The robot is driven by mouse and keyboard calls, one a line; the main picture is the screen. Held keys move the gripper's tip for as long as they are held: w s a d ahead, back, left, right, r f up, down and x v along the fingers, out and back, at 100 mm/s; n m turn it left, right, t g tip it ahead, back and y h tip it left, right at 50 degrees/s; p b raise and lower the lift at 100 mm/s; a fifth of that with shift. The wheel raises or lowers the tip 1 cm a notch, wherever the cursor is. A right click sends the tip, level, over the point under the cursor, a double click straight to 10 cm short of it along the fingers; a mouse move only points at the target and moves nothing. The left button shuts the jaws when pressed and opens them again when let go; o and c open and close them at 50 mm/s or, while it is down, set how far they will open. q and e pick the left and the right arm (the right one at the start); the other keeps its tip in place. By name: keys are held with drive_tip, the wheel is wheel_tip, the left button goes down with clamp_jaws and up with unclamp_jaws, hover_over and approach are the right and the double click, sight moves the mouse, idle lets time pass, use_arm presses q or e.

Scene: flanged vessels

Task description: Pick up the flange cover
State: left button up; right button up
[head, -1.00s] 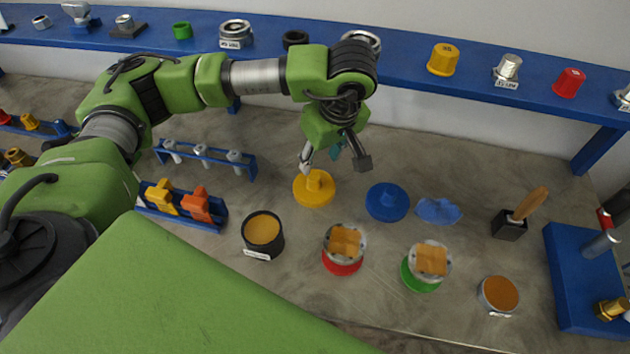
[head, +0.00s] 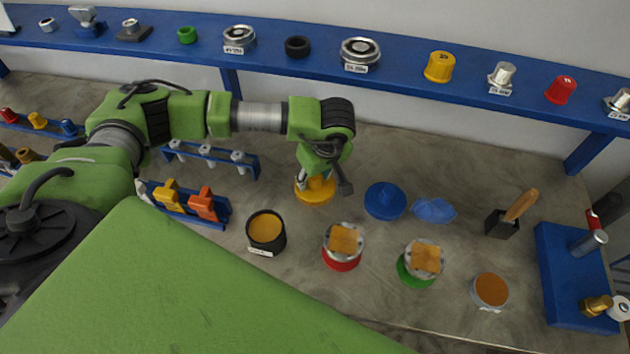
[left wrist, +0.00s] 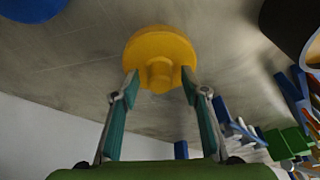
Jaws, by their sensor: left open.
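A yellow round flange cover with a central knob (head: 314,196) lies on the grey table. A similar blue round cover (head: 385,201) lies to its right. My left gripper (head: 325,187) is open, low over the yellow cover, and partly hides it. In the left wrist view the yellow cover (left wrist: 158,47) is ahead of the open fingers (left wrist: 160,80), with its knob between the fingertips. I see no clear contact, and nothing is held. My right gripper is not in view.
A flanged vessel on a red base (head: 343,262), one on a green base (head: 423,271), and a dark cup (head: 266,232) stand nearer me. A blue shelf (head: 400,70) runs behind; blue racks (head: 218,218) stand left.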

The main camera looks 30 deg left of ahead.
use_arm(q)
clamp_jaws()
drive_tip(key=shift+r, duration=0.1)
